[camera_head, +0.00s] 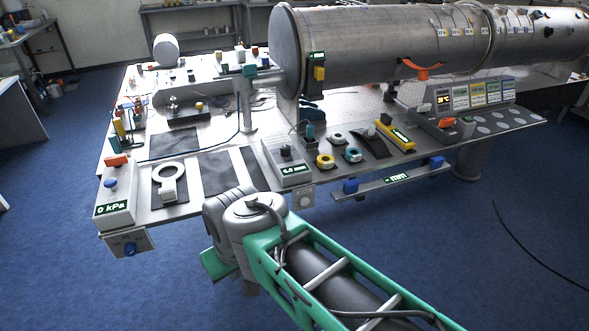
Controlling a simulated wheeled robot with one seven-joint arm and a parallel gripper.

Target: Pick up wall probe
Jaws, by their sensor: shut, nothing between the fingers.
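A grey gauge box (290,169) with a green "6.0 mm" display sits at the table's front edge, near the middle. A small teal upright piece with a dark lower part (309,131) stands just behind it, with a thin cable looping beside it. This piece looks like the wall probe, but it is too small to be sure. My arm reaches in from the bottom right, and its grey joint is in front of the table's front edge, left of and below the gauge box. My gripper is not visible.
A large steel pipe (380,52) lies across the back right. Yellow (325,161) and teal (353,154) rings sit right of the gauge box. A "0 kPa" box (115,206) stands at the front left corner. A "- mm" caliper-like bar (392,180) hangs at the front edge. Blue floor is clear in front.

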